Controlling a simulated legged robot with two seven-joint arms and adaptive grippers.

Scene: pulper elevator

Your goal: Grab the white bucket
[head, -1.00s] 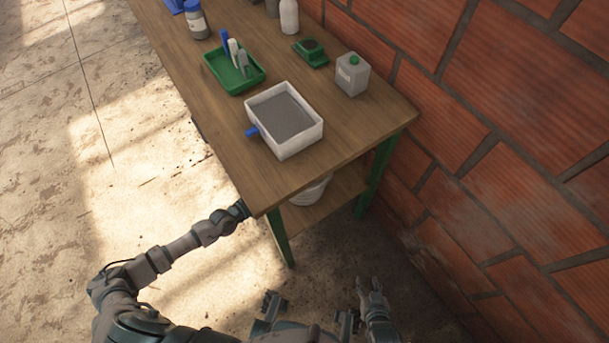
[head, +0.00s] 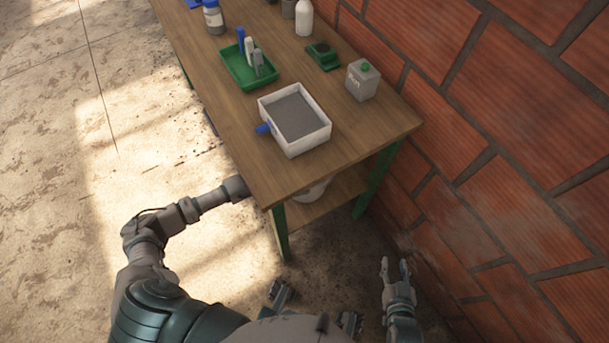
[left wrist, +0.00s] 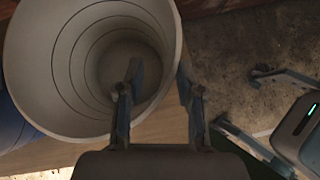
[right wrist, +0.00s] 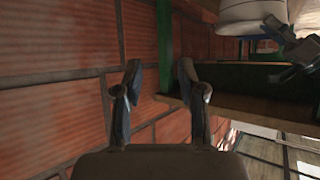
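The white bucket (head: 312,190) stands on the lower shelf under the table, mostly hidden by the tabletop in the head view. In the left wrist view, the bucket (left wrist: 38,60) is large, with its open mouth toward the camera. My left gripper (left wrist: 160,75) is open at its rim, one finger over the mouth and the other outside the wall. Contact cannot be told. The left gripper is hidden by the table in the head view. The bucket (right wrist: 240,12) also shows at the top of the right wrist view. My right gripper (head: 395,268) is open and empty, right of the table.
A wooden table (head: 230,140) with green legs holds a white tray (head: 322,138), a green tray (head: 232,72), a grey canister (head: 362,82) and bottles. A brick wall (head: 500,150) bounds the right side. The floor at left is clear.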

